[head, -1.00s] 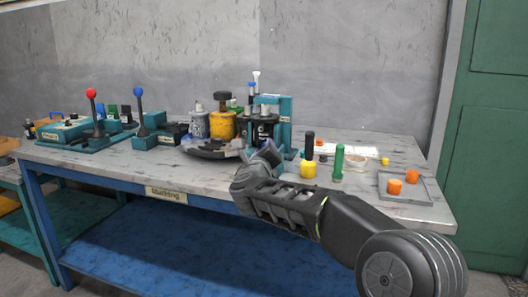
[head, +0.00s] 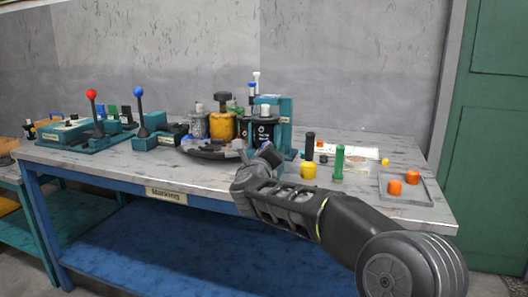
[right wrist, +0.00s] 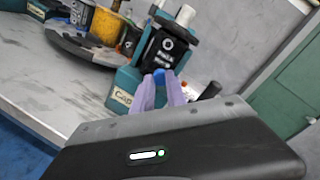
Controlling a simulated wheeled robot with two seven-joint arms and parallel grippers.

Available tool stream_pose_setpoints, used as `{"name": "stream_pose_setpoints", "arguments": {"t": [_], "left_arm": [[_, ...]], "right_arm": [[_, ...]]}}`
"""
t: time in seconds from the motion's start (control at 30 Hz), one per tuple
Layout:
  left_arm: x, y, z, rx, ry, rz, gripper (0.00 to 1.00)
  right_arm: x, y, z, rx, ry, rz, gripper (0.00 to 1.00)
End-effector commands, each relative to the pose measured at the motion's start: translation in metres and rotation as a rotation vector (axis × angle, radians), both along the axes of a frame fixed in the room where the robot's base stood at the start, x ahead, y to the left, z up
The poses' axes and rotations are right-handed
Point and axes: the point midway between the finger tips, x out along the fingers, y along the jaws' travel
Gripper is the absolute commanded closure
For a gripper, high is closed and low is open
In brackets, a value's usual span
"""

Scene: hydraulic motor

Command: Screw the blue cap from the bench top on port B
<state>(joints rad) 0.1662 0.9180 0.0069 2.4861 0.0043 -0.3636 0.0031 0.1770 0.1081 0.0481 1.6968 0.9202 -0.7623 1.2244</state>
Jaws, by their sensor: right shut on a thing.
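The black hydraulic motor (head: 263,131) sits in a teal stand (head: 285,112) on the bench; it also shows in the right wrist view (right wrist: 165,50), with a white circle mark on its face. My right gripper (head: 268,153) is close in front of it. In the right wrist view my right gripper (right wrist: 160,82) has its purple fingers shut on the blue cap (right wrist: 159,75), of which only a small part shows. The cap is at or just in front of the motor's lower face; I cannot tell whether it touches. Port B's label is not readable. My left gripper is out of view.
A dark round turntable (head: 212,152) with grey and yellow parts stands left of the motor. Right of my arm stand a yellow-based black tool (head: 308,168) and a green tool (head: 339,163). A tray (head: 420,192) holds two orange caps. Lever units stand at the left.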

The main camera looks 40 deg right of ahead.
Motion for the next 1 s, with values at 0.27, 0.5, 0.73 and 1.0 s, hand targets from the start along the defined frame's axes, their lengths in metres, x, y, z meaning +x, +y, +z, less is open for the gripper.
{"name": "stream_pose_setpoints", "arguments": {"t": [0.27, 0.5, 0.73, 1.0], "left_arm": [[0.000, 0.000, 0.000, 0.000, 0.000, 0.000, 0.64], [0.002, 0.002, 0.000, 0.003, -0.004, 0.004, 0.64], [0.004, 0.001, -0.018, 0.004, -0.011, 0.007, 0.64], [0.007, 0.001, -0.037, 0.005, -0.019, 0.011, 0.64]], "right_arm": [[-0.002, -0.004, 0.001, -0.002, -0.001, -0.008, 1.00], [-0.002, -0.004, 0.001, -0.003, -0.002, -0.009, 1.00], [-0.002, -0.004, -0.002, 0.065, -0.068, -0.009, 1.00], [-0.001, -0.003, -0.003, 0.159, -0.155, -0.007, 1.00]]}}
